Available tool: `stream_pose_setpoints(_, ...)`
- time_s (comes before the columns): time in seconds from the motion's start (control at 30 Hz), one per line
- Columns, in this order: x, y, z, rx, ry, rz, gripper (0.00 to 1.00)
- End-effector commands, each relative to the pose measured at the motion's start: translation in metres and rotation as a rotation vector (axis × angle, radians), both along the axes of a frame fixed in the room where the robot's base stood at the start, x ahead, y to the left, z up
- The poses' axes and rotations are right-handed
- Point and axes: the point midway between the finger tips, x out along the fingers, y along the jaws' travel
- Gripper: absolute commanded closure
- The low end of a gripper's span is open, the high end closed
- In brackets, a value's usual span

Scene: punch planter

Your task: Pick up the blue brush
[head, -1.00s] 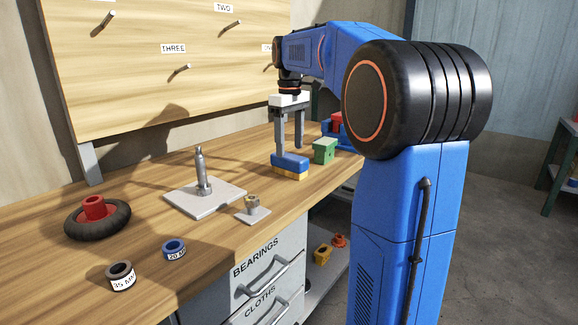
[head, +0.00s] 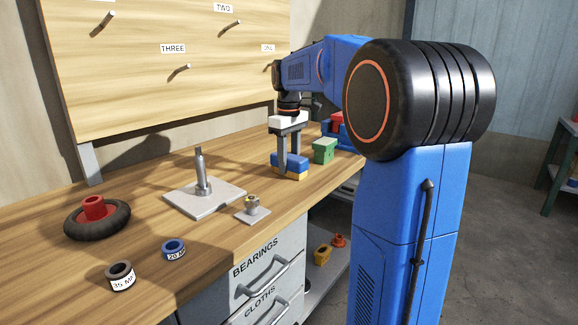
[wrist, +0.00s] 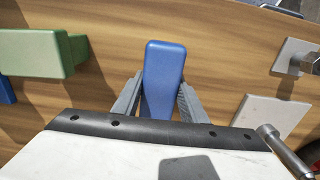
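The blue brush (head: 290,162) stands on the workbench with its yellow-orange underside down on the wood. My gripper (head: 290,155) is directly above it, pointing down, with one finger on each side of its blue upper part. In the wrist view the brush (wrist: 164,75) shows as a long blue block between the two grey fingers of my gripper (wrist: 161,92). Both fingertips appear to touch its sides, so my gripper looks shut on it. The brush's underside is hidden in the wrist view.
A green block (head: 324,150) stands close to the right of the brush, with red and blue things (head: 338,127) behind it.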

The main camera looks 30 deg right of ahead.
Motion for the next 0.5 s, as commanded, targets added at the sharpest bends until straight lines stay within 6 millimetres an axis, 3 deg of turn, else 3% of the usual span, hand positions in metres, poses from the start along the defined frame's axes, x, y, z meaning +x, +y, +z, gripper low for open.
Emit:
stream_pose_setpoints(0.03, 0.000, 0.000, 0.000, 0.000, 0.000, 0.000, 0.77)
stream_pose_setpoints(0.1, 0.000, 0.000, 0.000, 0.000, 0.000, 0.000, 0.86)
stream_pose_setpoints(0.37, 0.000, 0.000, 0.002, -0.001, 0.000, 0.000, 0.86)
stream_pose_setpoints(0.5, 0.001, 0.000, 0.014, -0.001, -0.003, 0.000, 0.86)
